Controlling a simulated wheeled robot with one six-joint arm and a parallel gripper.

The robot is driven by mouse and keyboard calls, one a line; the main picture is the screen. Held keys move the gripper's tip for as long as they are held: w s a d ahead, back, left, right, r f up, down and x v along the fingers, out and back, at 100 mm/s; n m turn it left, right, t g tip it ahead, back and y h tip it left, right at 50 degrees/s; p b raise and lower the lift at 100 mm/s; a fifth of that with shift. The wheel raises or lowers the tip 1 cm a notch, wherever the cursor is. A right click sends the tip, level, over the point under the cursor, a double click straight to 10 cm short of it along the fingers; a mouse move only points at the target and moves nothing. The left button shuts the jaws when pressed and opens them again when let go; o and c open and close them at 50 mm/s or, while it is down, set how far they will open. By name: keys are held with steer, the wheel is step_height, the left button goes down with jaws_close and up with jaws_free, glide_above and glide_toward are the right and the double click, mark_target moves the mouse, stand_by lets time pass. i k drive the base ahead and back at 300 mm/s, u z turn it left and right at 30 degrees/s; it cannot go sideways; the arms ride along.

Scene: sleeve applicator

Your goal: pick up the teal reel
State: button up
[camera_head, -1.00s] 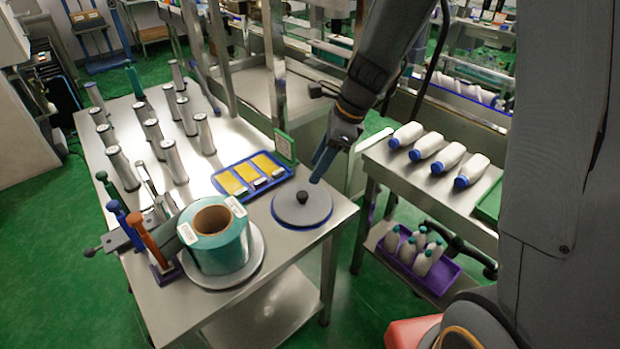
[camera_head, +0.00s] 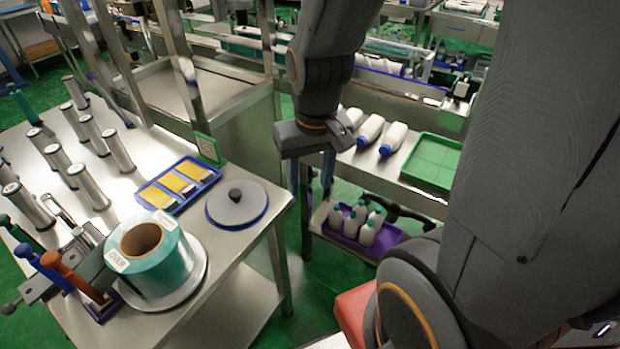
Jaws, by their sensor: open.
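The teal reel (camera_head: 163,268) has a brown cardboard core and white labels on its top rim. It stands upright on a round grey plate (camera_head: 193,290) at the near right part of the steel table (camera_head: 226,263). My gripper (camera_head: 313,187) hangs fingers-down to the right of that table, in front of the second bench. It is open and empty, well apart from the reel. My wrist hides part of the bench behind it.
Several metal cylinders (camera_head: 88,186) stand farther left. White bottles (camera_head: 370,130) lie on the second bench.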

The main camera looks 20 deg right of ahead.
mark_target(158, 273)
steer(key=u, duration=1.05)
steer(key=k, duration=0.75)
steer(key=u, duration=0.6)
steer(key=i, duration=1)
